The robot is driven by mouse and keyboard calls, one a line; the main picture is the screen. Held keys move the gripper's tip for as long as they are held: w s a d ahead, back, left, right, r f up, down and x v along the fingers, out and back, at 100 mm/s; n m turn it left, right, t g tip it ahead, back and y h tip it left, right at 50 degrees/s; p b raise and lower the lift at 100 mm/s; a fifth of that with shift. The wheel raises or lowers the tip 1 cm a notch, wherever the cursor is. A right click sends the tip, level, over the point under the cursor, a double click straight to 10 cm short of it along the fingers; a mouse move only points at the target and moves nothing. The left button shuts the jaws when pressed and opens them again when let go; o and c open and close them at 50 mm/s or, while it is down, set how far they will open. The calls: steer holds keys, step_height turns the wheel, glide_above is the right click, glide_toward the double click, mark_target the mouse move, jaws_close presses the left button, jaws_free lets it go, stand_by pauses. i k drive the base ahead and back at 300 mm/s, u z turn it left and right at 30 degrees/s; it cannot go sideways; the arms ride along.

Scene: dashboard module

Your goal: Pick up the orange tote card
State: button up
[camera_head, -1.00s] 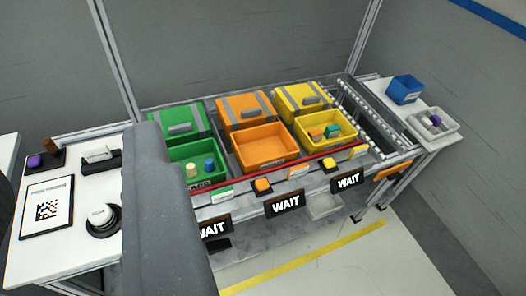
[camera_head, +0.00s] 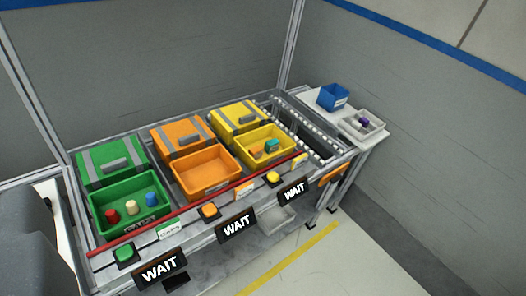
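The orange tote card (camera_head: 244,191) is a small white card with orange on it. It stands on the front rail of the bench, before the open orange tote (camera_head: 205,193) and to the right of the orange button (camera_head: 209,211). Its print is too small to read. The orange tote is empty, with an orange lidded box (camera_head: 183,137) behind it. My gripper is not in view, so whether it is open or shut is hidden.
A green tote (camera_head: 131,216) holds several coloured pegs; a yellow tote (camera_head: 281,137) holds small blocks. Similar green (camera_head: 168,230) and yellow (camera_head: 299,162) cards stand on the rail. Black WAIT signs (camera_head: 237,225) hang in front. Floor is clear at right.

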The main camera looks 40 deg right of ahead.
mark_target(245, 189)
steer(key=z, duration=0.8)
